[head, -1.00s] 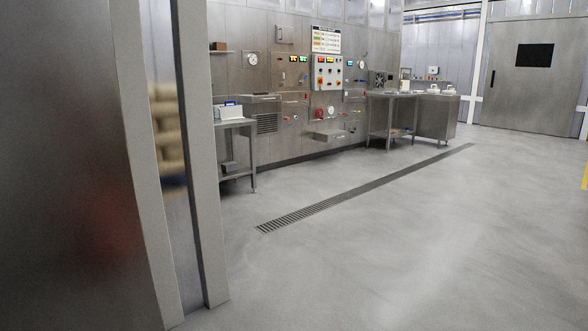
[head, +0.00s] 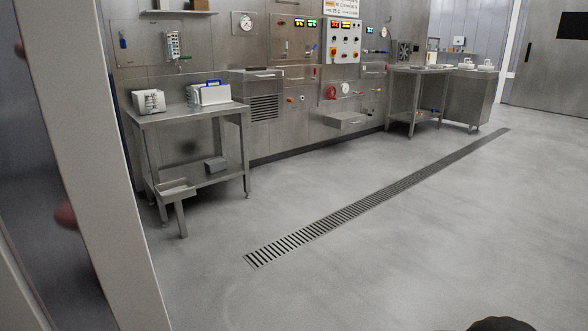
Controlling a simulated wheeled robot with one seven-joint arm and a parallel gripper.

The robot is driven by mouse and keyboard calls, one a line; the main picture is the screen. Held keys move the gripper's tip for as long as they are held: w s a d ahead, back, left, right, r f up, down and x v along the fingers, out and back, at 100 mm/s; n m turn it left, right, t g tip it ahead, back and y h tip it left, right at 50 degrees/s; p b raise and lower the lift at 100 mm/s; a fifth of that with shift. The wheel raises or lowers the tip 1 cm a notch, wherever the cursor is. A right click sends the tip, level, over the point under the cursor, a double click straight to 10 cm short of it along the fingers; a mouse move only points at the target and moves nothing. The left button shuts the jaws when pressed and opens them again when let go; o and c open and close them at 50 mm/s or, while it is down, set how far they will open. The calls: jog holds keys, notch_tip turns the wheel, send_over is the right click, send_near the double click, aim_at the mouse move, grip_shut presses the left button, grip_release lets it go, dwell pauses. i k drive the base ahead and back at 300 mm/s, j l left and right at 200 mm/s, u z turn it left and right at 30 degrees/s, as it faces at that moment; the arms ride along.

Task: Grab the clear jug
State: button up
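I cannot make out a clear jug for certain. A small pale, see-through-looking shape (head: 194,107) stands on the near steel table (head: 170,117) at the left, in front of a white box with a blue handle (head: 214,95). It is too small to identify. Small white vessels (head: 485,66) stand on the far counter, and their details are unclear. My gripper is not in view.
A pale door post (head: 95,170) stands close on the left. A white device (head: 149,101) sits on the near table, and a low steel stand (head: 178,190) juts out before it. A floor drain (head: 350,200) crosses the floor. The floor at centre and right is open.

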aim_at(192, 93)
jog(key=i+j+u, duration=0.1)
jog(key=i+u, duration=0.15)
jog(key=i, duration=0.3)
jog(key=i+u, duration=0.25)
jog(key=i, duration=0.3)
jog(key=i+l+u, duration=0.1)
jog(key=i+u, duration=0.15)
jog(key=i, duration=0.25)
jog(key=i+l+u, duration=0.25)
jog(key=i, duration=0.3)
jog(key=i+l+u, duration=0.25)
jog(key=i, duration=0.25)
